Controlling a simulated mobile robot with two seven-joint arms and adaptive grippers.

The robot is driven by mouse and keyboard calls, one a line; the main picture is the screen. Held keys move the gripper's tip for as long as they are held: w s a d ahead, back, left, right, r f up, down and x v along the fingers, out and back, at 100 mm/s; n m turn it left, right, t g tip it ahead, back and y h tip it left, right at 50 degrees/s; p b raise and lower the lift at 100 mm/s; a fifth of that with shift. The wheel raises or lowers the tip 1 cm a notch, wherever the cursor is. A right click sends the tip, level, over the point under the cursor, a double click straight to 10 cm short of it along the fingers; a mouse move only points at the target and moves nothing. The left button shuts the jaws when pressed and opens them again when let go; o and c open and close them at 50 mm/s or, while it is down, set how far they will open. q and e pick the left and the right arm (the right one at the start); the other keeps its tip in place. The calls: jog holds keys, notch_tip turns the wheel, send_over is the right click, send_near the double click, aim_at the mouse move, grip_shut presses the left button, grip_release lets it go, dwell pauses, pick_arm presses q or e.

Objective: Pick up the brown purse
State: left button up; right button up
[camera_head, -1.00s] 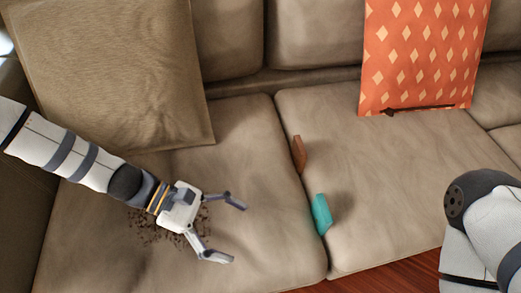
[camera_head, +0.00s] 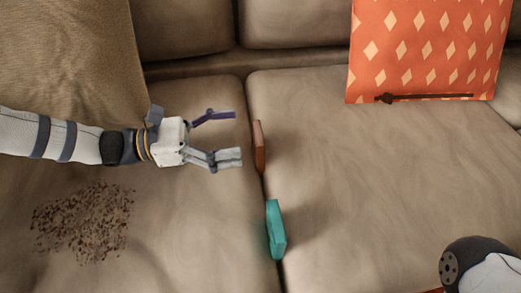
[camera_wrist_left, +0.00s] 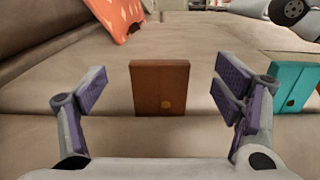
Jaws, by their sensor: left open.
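The brown purse (camera_head: 259,147) stands on edge in the seam between the two sofa seat cushions. In the left wrist view the purse (camera_wrist_left: 160,88) shows its broad brown face with a round gold spot, centred between the fingers. My left gripper (camera_head: 226,136) is open and empty, just left of the purse in the head view. Its fingers (camera_wrist_left: 158,92) lie either side of the purse in the wrist view, apart from it. My right gripper is not in view; only part of my right arm shows at the lower right.
A teal purse (camera_head: 276,229) stands in the same seam, nearer the front, and also shows at the right in the wrist view (camera_wrist_left: 292,86). An orange diamond-patterned cushion (camera_head: 425,50) with a dark stick-like thing (camera_head: 430,97) is at the back right. Dark crumbs (camera_head: 84,222) lie on the left seat.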

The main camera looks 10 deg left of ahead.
aim_at(253, 132)
pick_arm(q)
jog(key=x, duration=0.3)
jog(key=b+x, duration=0.1)
jog(key=x, duration=0.1)
jog(key=shift+w+d+f, duration=0.15)
jog(key=shift+d+f, duration=0.15)
jog(key=shift+d, duration=0.05)
jog(key=c, duration=1.7)
jog(key=shift+r, duration=0.1)
